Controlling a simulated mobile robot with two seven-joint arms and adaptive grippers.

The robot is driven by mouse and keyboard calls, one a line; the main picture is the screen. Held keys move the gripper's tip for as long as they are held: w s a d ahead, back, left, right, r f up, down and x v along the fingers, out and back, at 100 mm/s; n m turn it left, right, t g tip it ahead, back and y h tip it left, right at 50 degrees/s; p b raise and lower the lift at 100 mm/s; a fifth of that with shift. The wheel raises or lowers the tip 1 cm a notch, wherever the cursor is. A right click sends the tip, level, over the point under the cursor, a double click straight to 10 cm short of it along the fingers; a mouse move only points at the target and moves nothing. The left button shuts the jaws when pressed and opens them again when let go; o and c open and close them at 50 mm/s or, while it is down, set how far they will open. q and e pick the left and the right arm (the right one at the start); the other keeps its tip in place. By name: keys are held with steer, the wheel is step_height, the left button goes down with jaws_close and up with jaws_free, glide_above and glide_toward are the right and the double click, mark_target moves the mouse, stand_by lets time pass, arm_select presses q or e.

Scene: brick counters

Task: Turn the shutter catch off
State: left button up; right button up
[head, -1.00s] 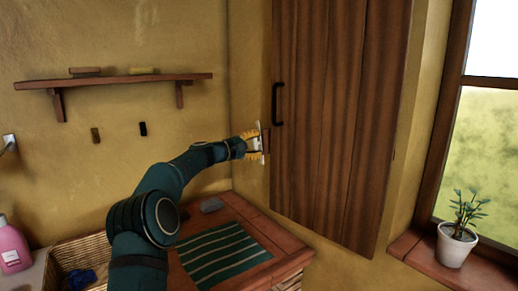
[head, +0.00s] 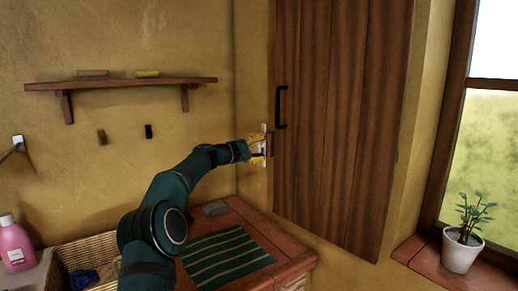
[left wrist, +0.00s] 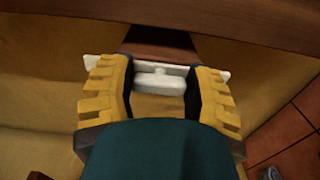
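The shutter catch is a white plate with a small raised white piece (left wrist: 160,82), beside a brown wooden part, at the left edge of the shutter (head: 335,120). In the head view the white plate (head: 264,128) stands upright by the shutter's edge, partly covered by my gripper. My left gripper (head: 259,150) is at the catch. My right gripper is not in view.
A black handle (head: 280,107) sits on the shutter above the catch. Below are a tiled counter (head: 240,212) with a striped green cloth (head: 222,257) and a wicker basket (head: 62,268). A potted plant (head: 460,250) stands on the right sill. A shelf (head: 120,83) hangs at left.

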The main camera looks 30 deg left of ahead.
arm_select(q)
steer(key=o, duration=0.3)
steer(key=shift+o, duration=0.2)
steer(key=v, duration=1.2)
steer(key=shift+f, duration=0.1)
